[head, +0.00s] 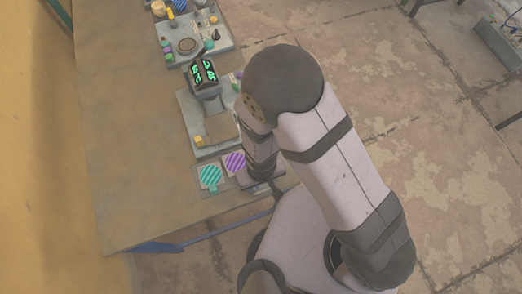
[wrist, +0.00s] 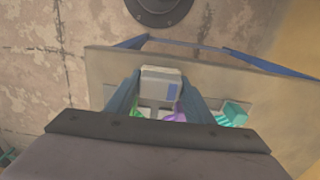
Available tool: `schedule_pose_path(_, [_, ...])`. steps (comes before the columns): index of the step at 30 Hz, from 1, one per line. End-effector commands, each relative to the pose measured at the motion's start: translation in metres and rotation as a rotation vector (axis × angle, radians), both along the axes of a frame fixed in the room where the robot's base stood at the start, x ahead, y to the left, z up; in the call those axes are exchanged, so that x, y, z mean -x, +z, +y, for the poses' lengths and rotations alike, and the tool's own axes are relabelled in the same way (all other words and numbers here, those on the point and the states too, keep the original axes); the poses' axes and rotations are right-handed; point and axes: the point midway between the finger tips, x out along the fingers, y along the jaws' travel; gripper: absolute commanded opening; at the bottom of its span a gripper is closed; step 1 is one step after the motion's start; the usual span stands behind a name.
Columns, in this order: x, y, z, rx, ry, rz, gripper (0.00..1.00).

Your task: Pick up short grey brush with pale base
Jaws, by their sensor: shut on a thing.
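In the wrist view, my gripper (wrist: 160,78) is shut on a pale, boxy piece with a blue-grey patch, which I take to be the short grey brush with pale base (wrist: 154,75). The piece sits between the two blue-grey fingers, and its bristles cannot be made out. The bench edge shows around it, and whether it is clear of the surface I cannot tell. In the head view my own arm covers the gripper and the brush, at the bench's near right edge.
A teal striped plate (head: 210,177) and a purple striped plate (head: 235,162) lie at the bench's near edge. Behind them stands a grey press (head: 193,125) with a green-lit display (head: 204,72). A grey tray (head: 222,42) holds several small items farther back. The bench's left side (head: 130,150) is bare.

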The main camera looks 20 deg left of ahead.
Motion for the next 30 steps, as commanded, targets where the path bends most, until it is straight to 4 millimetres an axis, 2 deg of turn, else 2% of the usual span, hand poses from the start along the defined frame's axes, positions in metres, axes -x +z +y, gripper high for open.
schedule_pose_path(15, [0.000,0.065,0.000,0.000,0.000,0.000,0.26])
schedule_pose_path(21, [0.000,0.085,0.000,0.000,0.000,0.000,0.26])
schedule_pose_path(30, [0.000,0.093,0.000,0.000,0.000,0.000,0.26])
